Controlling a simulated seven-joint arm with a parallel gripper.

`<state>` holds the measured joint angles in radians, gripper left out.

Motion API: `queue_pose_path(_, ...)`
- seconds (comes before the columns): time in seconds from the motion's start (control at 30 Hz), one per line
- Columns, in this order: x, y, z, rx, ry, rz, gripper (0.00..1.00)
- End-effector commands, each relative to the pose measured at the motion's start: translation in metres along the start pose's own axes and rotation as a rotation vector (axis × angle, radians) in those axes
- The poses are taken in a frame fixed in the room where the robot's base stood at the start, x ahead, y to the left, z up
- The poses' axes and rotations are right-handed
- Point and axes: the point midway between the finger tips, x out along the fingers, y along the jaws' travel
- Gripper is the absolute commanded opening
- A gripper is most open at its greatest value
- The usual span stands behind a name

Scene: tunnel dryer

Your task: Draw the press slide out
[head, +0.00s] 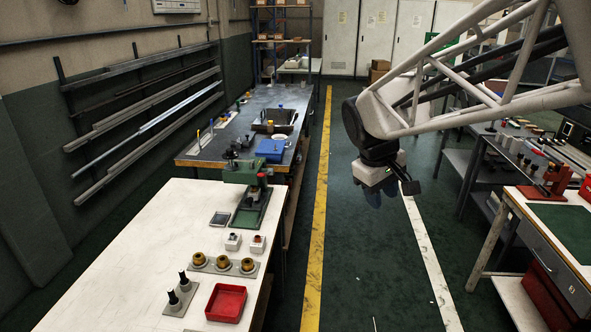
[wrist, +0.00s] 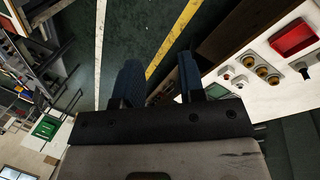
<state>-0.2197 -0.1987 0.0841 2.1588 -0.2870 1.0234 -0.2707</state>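A green press-like fixture (head: 251,207) with a long flat base stands at the far end of the white bench (head: 150,235) in the head view. The fixture is not clear in the wrist view.
The white bench also holds a red tray (head: 226,303), several brass-coloured round fittings (head: 223,263), two black-handled pieces (head: 185,282) and small white blocks (head: 233,241). A blue box (head: 271,149) lies on the bench behind.

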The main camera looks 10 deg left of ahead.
Motion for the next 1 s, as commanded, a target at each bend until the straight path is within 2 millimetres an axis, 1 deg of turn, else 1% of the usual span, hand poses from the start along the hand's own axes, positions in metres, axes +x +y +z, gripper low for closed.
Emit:
queue_pose_path(0.03, 0.002, 0.0, -0.015, -0.03, -0.008, 0.006, 0.37)
queue_pose_path(0.27, 0.008, 0.002, -0.073, -0.167, -0.039, 0.044, 0.37)
queue_pose_path(0.47, 0.015, -0.001, -0.124, -0.287, -0.066, 0.076, 0.37)
queue_pose_path(0.6, 0.023, -0.006, -0.161, -0.369, -0.086, 0.1, 0.37)
queue_pose_path(0.77, 0.032, -0.015, -0.203, -0.463, -0.11, 0.128, 0.37)
queue_pose_path(1.0, 0.049, -0.035, -0.266, -0.603, -0.143, 0.171, 0.37)
